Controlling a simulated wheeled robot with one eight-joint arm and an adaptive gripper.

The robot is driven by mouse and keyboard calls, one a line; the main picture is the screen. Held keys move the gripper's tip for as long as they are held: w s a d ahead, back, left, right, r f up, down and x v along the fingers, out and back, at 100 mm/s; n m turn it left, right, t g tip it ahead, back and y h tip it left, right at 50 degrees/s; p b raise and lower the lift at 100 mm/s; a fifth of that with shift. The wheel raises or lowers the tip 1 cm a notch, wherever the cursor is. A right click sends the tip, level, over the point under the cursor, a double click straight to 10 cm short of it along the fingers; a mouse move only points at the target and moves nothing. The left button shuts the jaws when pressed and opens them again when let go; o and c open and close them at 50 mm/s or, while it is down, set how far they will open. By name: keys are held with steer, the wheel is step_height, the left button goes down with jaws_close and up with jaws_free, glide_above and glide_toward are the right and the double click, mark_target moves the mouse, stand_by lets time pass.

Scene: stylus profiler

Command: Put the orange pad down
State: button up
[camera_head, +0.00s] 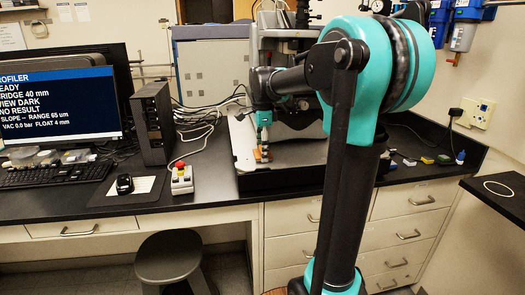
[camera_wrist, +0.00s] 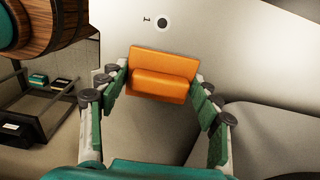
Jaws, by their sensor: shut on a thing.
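The orange pad (camera_wrist: 163,73) is a step-shaped block between the fingers of my gripper (camera_wrist: 160,88) in the wrist view. The green-padded fingers stand at its left and right ends, shut on it. Behind it is a pale flat plate (camera_wrist: 125,28) with a black round spot and a small mark. I cannot tell whether the pad touches the plate. In the head view my gripper (camera_head: 263,138) points down over the left part of the bench instrument's plate, with a small bit of orange (camera_head: 265,153) at its tip.
A red-button box (camera_head: 181,178), a mouse (camera_head: 124,184) and a monitor (camera_head: 62,105) stand left of the instrument. Small coloured items (camera_head: 444,159) lie at the bench's right. A wood-look round thing (camera_wrist: 65,28) and a dark rack (camera_wrist: 30,105) are at left in the wrist view.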

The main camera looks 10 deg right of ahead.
steer(key=shift+f, duration=0.2)
steer(key=shift+s+f, duration=0.1)
steer(key=o, duration=1.3)
steer(key=shift+f, duration=0.1)
step_height(320, 180, up, 13)
